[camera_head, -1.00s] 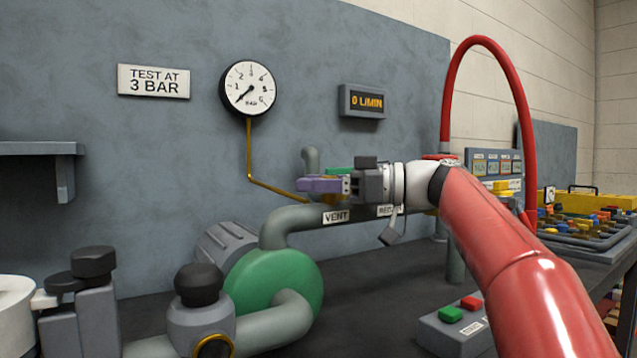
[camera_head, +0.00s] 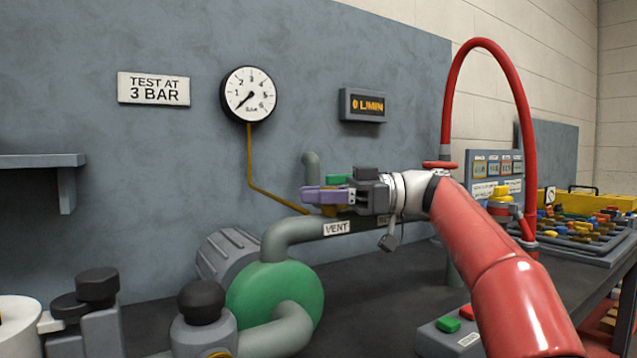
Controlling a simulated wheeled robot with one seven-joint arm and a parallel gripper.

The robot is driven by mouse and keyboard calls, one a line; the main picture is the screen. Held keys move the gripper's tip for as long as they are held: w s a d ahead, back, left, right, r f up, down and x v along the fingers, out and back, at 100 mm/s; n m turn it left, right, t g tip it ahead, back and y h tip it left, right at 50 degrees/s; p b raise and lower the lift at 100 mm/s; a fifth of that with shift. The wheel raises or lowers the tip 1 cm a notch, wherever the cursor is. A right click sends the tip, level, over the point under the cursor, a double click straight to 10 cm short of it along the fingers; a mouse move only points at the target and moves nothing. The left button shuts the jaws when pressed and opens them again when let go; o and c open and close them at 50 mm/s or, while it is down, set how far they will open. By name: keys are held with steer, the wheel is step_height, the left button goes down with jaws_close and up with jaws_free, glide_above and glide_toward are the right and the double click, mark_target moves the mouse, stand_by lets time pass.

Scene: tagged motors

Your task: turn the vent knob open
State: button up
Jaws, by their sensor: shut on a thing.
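The vent pipe's white VENT label (camera_head: 337,228) is on the grey horizontal pipe (camera_head: 296,231). My gripper (camera_head: 326,196) is just above this pipe, reaching in from the right, with purple and green parts at its end. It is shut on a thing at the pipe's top. A small yellow part (camera_head: 329,210) shows just below the jaws and looks like the vent knob, mostly hidden by the gripper. How far the knob is turned cannot be seen.
The pressure gauge (camera_head: 248,94) needle points low left. The flow display (camera_head: 362,104) reads 0 L/MIN. A green pump (camera_head: 262,292), black-topped valves (camera_head: 201,302) and a button box (camera_head: 452,332) stand in front. A red hose (camera_head: 520,110) arches behind my arm.

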steer(key=o, duration=1)
steer(key=d, duration=0.5)
steer(key=w+d, duration=0.1)
steer(key=d, duration=0.1)
steer(key=shift+d, duration=0.35)
